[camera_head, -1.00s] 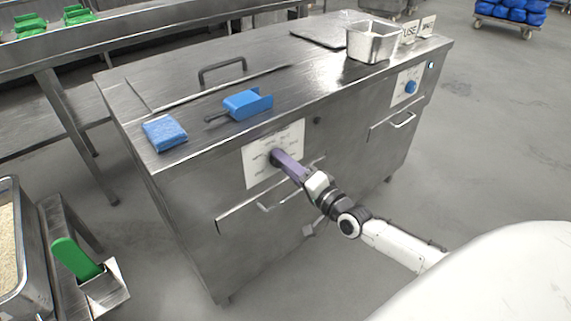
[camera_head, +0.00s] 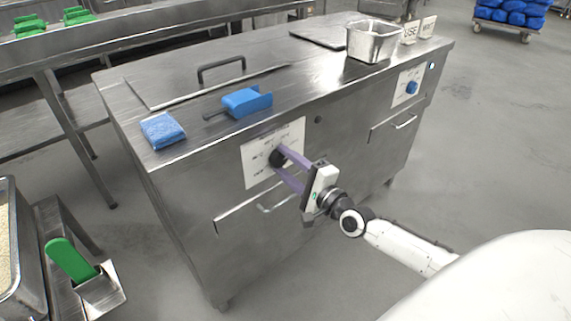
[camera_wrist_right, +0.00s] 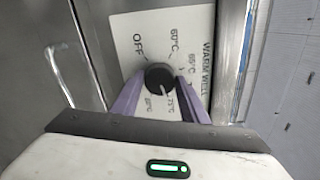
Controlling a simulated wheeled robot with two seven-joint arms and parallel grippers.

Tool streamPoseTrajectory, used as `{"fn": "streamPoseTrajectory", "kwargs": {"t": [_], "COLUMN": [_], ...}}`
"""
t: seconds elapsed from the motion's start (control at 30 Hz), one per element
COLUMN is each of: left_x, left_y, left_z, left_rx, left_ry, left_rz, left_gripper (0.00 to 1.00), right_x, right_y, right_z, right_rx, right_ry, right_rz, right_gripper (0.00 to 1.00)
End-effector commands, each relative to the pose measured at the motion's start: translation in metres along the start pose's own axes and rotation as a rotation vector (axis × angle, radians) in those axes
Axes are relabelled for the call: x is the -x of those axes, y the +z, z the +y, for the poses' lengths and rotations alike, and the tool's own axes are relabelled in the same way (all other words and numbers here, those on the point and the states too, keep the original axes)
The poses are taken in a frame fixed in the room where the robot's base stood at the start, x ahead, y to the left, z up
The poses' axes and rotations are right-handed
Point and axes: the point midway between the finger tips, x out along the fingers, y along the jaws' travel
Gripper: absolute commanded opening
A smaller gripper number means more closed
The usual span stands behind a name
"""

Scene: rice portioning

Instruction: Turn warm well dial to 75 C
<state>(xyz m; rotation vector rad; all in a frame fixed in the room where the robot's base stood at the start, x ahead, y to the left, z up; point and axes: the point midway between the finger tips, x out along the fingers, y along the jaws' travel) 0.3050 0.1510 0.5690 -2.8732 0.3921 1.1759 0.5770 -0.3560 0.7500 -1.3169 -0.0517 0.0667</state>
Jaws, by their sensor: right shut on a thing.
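The warm well dial is a round black knob (camera_wrist_right: 158,75) on a white label panel (camera_head: 255,167) on the steel counter's front. The right wrist view shows the panel's text: WARM WELL, OFF, 60°C, 65°C and further marks. The knob's white pointer line faces the lower right, near what looks like the 75°C mark; I cannot tell whether it lines up exactly. My right gripper (camera_head: 281,160) has its purple fingers on either side of the knob and is shut on it. The fingers partly hide the panel. My left gripper is not in view.
A blue scoop (camera_head: 246,102), a blue cloth (camera_head: 162,130) and a steel pan (camera_head: 372,42) are on the counter top. A drawer handle (camera_head: 275,203) sticks out below the panel. A second panel with a blue knob (camera_head: 411,88) is at the right.

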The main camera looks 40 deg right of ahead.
Motion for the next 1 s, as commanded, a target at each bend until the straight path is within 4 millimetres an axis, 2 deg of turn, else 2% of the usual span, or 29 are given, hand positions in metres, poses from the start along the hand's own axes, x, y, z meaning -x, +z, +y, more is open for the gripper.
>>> {"fn": "streamPoseTrajectory", "kwargs": {"t": [0.43, 0.47, 0.57, 0.87, 1.0], "left_x": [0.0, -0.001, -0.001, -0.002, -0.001], "left_y": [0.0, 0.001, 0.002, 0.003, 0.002], "left_z": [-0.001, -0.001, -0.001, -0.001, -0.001], "left_rx": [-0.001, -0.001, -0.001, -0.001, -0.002], "left_ry": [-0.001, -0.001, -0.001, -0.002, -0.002], "left_rz": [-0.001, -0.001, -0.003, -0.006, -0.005], "left_gripper": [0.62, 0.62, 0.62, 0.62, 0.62], "right_x": [-0.001, -0.001, -0.001, 0.001, 0.011], "right_y": [0.0, 0.0, 0.0, 0.0, 0.0], "right_z": [-0.002, -0.002, -0.002, -0.001, 0.0], "right_rx": [-0.009, -0.009, -0.009, -0.009, -0.008], "right_ry": [-0.003, -0.003, -0.003, -0.001, 0.002], "right_rz": [-0.001, -0.001, -0.001, 0.0, 0.001], "right_gripper": [0.18, 0.42, 0.58, 0.59, 0.59]}}
